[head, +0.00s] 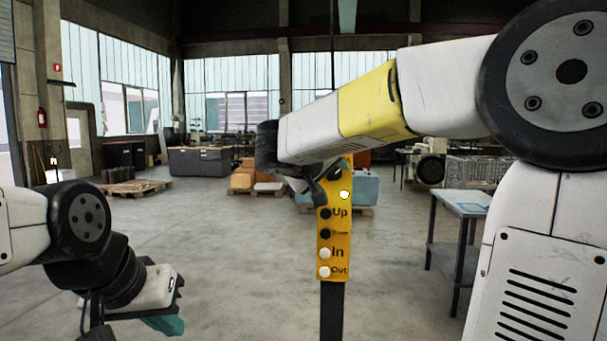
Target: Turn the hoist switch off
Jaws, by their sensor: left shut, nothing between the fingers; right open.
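The hoist switch box (334,240) is a yellow upright panel on a dark post in the middle of the head view. It has dark buttons beside "Up" and the line below it, and pale buttons beside "In" and "Out". My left gripper (165,324) is low at the left, shut and empty, well away from the box.
A grey metal table (465,204) stands to the right behind the box. Cardboard boxes (243,178) and a blue crate (366,188) on pallets stand behind it. The floor between my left gripper and the box is clear.

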